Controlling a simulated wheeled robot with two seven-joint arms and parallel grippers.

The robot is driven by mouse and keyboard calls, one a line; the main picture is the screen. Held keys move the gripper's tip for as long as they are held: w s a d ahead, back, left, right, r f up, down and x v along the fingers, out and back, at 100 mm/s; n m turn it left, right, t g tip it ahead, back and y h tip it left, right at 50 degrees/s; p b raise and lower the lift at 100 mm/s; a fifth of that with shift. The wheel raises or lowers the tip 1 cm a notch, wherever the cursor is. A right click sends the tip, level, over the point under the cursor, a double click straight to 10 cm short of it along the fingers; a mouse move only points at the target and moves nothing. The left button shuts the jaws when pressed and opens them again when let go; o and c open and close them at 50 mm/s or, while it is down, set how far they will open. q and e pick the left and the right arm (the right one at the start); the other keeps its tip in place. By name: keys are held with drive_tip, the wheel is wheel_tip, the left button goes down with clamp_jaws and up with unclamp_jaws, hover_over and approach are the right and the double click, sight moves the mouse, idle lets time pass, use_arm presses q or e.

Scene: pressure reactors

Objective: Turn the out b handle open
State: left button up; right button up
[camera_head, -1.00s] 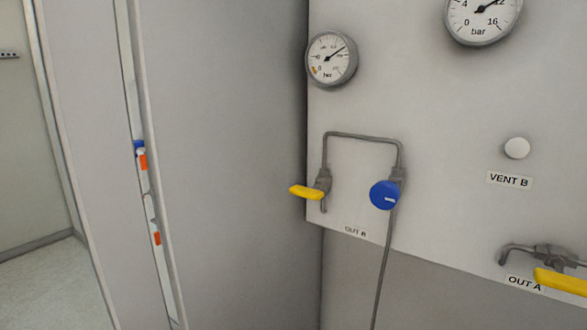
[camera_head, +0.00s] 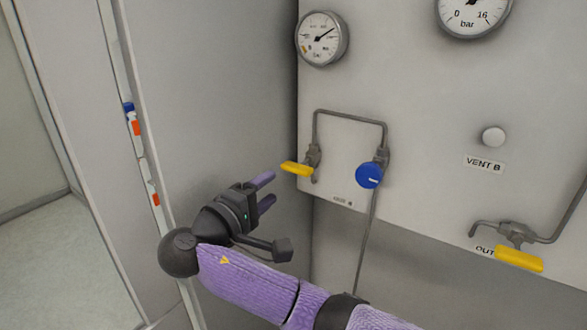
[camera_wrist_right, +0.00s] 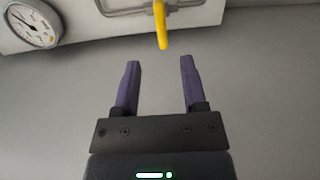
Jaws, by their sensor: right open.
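My left gripper is not in view.
A blue round knob (camera_head: 369,175) sits right of the handle on the same pipe. A gauge (camera_head: 322,38) is above. A grey wall (camera_head: 215,90) stands left of the panel.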

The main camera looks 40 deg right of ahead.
sight(293, 171)
drive_tip(key=p+x, duration=0.1)
drive_tip(key=x, duration=0.7)
drive_tip(key=shift+w+d+f, duration=0.1)
drive_tip(key=shift+d, duration=0.2)
clamp_jaws()
